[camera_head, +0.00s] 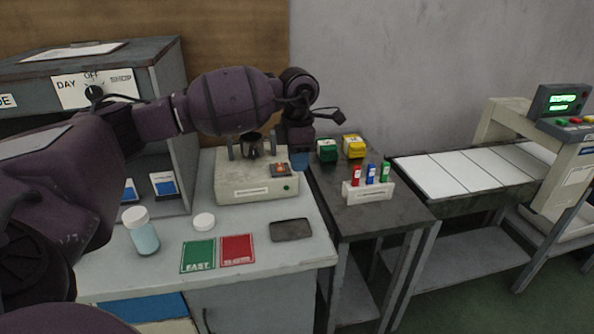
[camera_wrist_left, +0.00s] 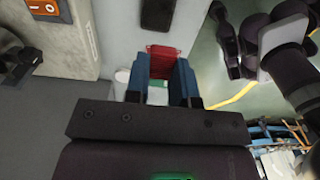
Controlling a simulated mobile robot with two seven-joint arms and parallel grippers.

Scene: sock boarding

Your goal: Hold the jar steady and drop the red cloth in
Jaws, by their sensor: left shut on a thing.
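A jar (camera_head: 145,239) with a white top and pale blue body stands upright at the left of the light table in the head view. A flat red piece (camera_wrist_left: 163,60) shows just past the fingertips. In the head view, a red piece (camera_head: 238,250) with white lettering lies flat on the table. I see no separate red cloth. My right gripper cannot be made out.
A green card (camera_head: 198,256) lies beside the red one. A white round lid (camera_head: 204,221) and a dark tray (camera_head: 291,230) are near. A beige device (camera_head: 230,184) stands behind. A grey cabinet (camera_head: 174,95) rises at the back left. My purple arm arches over the table.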

